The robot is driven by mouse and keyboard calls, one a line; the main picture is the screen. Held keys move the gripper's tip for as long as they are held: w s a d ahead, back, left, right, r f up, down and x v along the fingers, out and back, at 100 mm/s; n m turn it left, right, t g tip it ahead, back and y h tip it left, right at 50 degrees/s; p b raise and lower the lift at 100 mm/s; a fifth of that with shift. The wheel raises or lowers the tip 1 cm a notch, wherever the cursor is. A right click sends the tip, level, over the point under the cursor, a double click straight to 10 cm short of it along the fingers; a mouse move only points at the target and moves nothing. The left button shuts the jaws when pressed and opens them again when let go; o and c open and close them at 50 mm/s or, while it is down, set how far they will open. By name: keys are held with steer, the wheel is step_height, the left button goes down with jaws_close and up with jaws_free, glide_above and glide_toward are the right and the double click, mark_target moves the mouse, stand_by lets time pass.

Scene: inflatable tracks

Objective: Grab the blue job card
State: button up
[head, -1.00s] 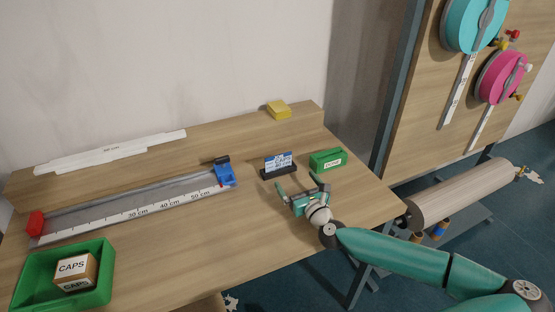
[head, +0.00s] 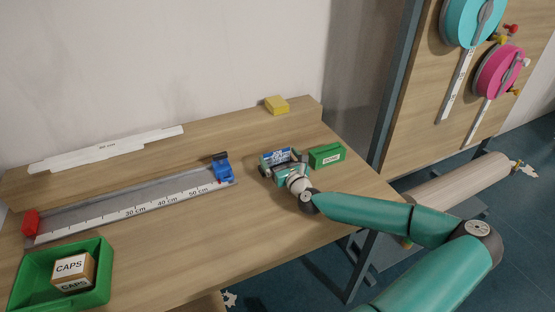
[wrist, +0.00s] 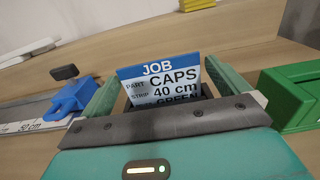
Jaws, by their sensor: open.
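The blue job card (wrist: 160,82) is white with a blue JOB header and reads CAPS, 40 cm, GREEN. It stands upright in a dark holder on the table; its lower part is hidden by my gripper in the wrist view. In the head view the card (head: 274,155) shows just beyond my gripper (head: 284,163). My gripper (wrist: 164,88) is open, with one green finger on each side of the card in the wrist view. I cannot tell whether either finger touches it.
A green box (head: 326,155) marked with a white label stands close to the right of my gripper. The measuring track (head: 135,205) with its blue stop (head: 222,172) lies to the left. A yellow block (head: 277,105) sits on the back ledge. A green tray (head: 18,290) holds a CAPS box (head: 73,270).

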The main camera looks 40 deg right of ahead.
mark_target(277, 155)
steer(key=x, duration=0.3)
steer(key=shift+w+f, duration=0.2)
steer(key=shift+w, duration=0.1)
steer(key=shift+w+d+r, duration=0.1)
steer(key=shift+w+r, duration=0.05)
steer(key=shift+w, duration=0.1)
steer(key=c, duration=0.7)
steer(key=shift+r, duration=0.1)
